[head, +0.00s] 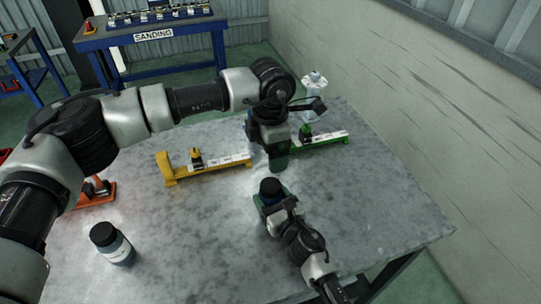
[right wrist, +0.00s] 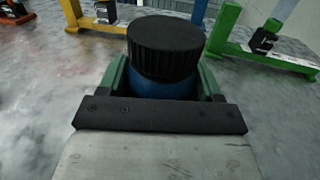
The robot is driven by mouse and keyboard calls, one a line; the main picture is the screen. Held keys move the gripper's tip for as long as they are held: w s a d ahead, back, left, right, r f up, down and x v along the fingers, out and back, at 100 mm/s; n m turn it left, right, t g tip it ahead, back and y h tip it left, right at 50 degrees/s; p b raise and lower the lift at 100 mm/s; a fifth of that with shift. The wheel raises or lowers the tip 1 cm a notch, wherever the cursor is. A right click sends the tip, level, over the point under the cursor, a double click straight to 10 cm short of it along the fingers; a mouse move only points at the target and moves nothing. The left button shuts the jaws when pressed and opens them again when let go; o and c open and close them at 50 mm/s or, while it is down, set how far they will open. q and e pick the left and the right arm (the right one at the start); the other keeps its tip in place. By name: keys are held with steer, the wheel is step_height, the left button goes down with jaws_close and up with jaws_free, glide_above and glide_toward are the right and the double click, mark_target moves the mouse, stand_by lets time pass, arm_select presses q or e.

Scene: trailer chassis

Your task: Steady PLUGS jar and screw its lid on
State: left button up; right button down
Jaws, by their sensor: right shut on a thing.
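A jar with a blue body (right wrist: 165,88) and a ribbed black lid (right wrist: 165,47) stands upright between the green fingers of my right gripper (head: 271,200). The lid sits on top of the jar and also shows in the head view (head: 271,187); I cannot tell how tight it is. No PLUGS label is readable on this jar, and the fingers hide most of its body. My left gripper (head: 278,163) points down just beyond the held jar, higher up and apart from it. Its finger opening is not clear to see.
A second black-lidded jar (head: 118,252) stands at the table's left front. A yellow fixture (head: 210,169) and a green fixture (head: 325,142) lie behind, with an orange one (head: 100,192) at left. A clear bottle (head: 314,84) stands at the back. The table's (head: 375,220) right side is free.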

steer(key=shift+c, duration=0.5)
jaws_free()
steer(key=b+v, duration=0.1)
steer(key=v, duration=0.8)
steer(key=shift+s+d+f, duration=0.1)
steer(key=shift+s+d, duration=0.35)
steer(key=shift+s, duration=0.3)
